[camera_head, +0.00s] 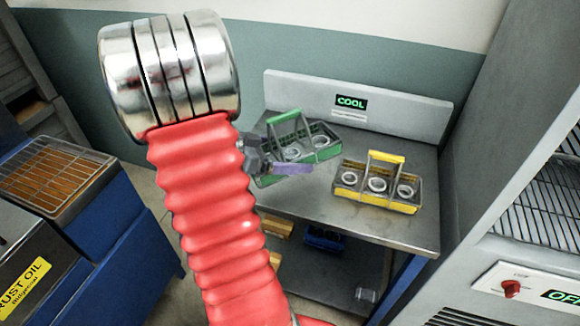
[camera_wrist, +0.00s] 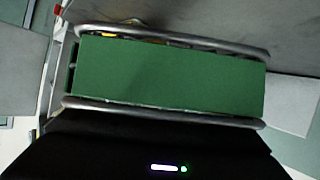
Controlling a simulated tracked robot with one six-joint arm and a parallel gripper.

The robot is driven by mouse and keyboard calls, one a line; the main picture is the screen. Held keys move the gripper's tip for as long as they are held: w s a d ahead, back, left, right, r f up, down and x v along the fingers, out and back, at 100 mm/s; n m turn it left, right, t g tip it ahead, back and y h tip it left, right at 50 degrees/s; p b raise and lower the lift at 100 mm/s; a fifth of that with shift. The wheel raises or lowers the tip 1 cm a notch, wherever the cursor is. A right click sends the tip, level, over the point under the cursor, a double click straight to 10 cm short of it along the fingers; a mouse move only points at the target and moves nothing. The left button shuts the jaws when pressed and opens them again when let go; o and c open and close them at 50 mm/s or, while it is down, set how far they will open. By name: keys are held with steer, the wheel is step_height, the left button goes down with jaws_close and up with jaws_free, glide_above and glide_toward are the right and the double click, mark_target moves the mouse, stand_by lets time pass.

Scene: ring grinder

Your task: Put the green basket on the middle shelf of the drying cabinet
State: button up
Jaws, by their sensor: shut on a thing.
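The green basket (camera_head: 322,150) is at the cooling table's left part, with metal rings in its compartments. My gripper (camera_head: 276,160) is at its near left side, partly hidden behind my red arm sleeve, and is shut on the basket. In the wrist view a broad green surface of the basket (camera_wrist: 170,78) fills the middle, between two steel rods; the fingertips are not clear there. I cannot tell whether the basket touches the tabletop. The drying cabinet (camera_head: 470,235) stands at the right, with wire shelves (camera_head: 535,205) partly cut off by the frame.
A yellow basket (camera_head: 376,203) with rings stands on the cooling table (camera_head: 320,205), right of the green one. Yellow and blue containers (camera_head: 324,238) sit below the tabletop. A rust oil station (camera_head: 40,260) with a wire tray is at the left. The cabinet's panel has a red knob (camera_head: 511,288).

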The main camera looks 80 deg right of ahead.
step_height(320, 180, up, 10)
steer(key=shift+f, duration=0.1)
steer(key=shift+s, duration=0.1)
stand_by(1.2)
